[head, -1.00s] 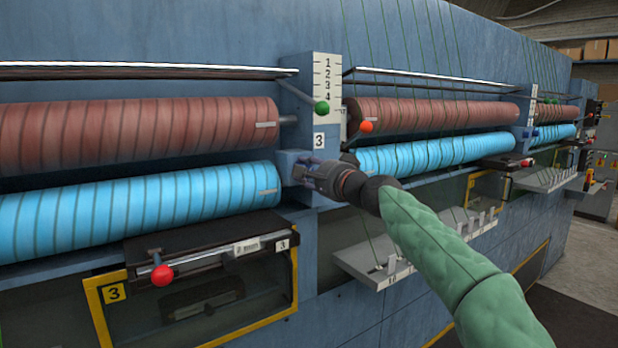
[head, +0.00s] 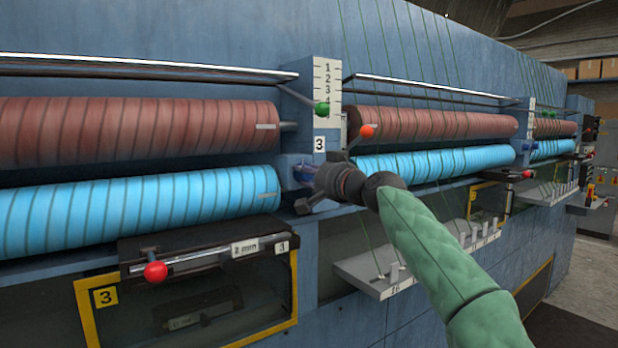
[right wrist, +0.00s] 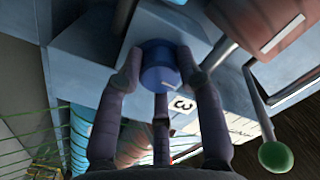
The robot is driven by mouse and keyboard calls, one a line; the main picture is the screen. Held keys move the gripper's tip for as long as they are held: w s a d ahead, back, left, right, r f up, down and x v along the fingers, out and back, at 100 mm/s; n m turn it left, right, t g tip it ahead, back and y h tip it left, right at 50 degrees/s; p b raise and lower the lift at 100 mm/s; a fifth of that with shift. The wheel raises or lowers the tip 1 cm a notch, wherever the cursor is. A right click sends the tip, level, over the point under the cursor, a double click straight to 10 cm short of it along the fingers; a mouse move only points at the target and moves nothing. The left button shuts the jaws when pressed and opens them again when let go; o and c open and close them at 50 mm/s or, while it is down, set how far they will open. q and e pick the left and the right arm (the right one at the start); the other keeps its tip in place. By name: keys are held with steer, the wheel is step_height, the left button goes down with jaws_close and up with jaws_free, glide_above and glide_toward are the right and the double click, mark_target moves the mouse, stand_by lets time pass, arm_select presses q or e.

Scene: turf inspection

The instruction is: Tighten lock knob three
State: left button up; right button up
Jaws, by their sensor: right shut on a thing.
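Lock knob three is a blue round knob (head: 304,172) on the grey-blue block below the number 3 label (head: 319,143). It also shows in the right wrist view as a blue cylinder (right wrist: 158,66) with a pale mark on its rim. My right gripper (right wrist: 160,72) has its dark fingers around the knob, on both sides of it, and is shut on it. In the head view the right gripper (head: 312,178) reaches the knob from the right, its wrist hiding part of it. My left gripper is not in view.
Brown rollers (head: 140,130) and blue rollers (head: 130,212) run beside the block. A green-ball lever (head: 322,108) and an orange-ball lever (head: 366,131) stand close above the gripper. A red-ball lever (head: 155,271) is lower left. Green yarns hang near my arm.

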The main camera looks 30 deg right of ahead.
steer(key=shift+s+d+r+n, duration=0.15)
steer(key=shift+s+r+n, duration=0.05)
steer(key=shift+r+n, duration=0.25)
steer(key=o, duration=0.9)
steer(key=shift+o, duration=1.2)
steer(key=shift+w, duration=0.1)
steer(key=shift+f, duration=0.2)
steer(key=s, duration=1.2)
steer(key=shift+d, duration=0.35)
